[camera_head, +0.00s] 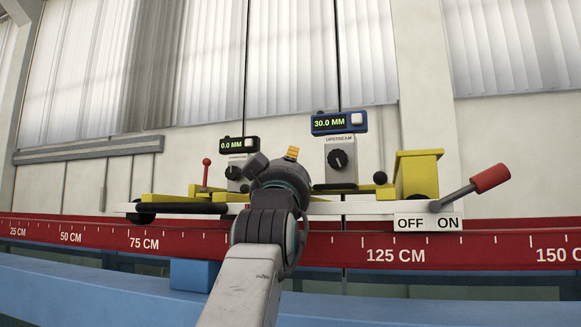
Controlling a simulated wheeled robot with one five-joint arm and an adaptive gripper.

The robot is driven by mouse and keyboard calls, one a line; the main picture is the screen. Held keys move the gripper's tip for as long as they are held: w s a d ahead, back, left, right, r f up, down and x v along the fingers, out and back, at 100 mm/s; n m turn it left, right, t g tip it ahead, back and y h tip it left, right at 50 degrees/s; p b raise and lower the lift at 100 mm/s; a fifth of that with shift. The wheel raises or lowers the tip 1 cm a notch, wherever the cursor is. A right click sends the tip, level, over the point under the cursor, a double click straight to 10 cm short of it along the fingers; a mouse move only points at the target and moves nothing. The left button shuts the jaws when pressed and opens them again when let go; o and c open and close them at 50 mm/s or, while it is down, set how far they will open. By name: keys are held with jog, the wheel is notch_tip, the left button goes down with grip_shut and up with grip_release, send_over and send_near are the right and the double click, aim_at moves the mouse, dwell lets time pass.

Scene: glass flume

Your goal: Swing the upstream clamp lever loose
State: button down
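The gauge marked UPSTREAM (341,162) has a black dial, and its display (340,122) reads 30.0 MM. A black ball knob (380,178) sits just right of its foot. A lever with a red grip (490,178) rises to the upper right from above the OFF/ON plate (428,222), on the ON side. A small lever with a red ball (206,162) stands upright at the left. No label shows which is the upstream clamp lever. My gripper (257,166) is left of the UPSTREAM gauge, apart from the red-grip lever; its fingers are not clear.
A second gauge (238,172) with a 0.0 MM display stands behind my arm. A yellow block (417,175) stands beside the red-grip lever. The red scale rail (190,240) runs across the front, above a blue beam (90,280). Space right of the red grip is clear.

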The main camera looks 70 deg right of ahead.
jog(key=shift+r, duration=0.1)
jog(key=c, duration=1)
grip_release()
jog(key=shift+o, duration=0.2)
jog(key=shift+a, duration=0.2)
jog(key=v, duration=1.2)
jog(key=shift+o, duration=0.2)
jog(key=shift+d, duration=0.1)
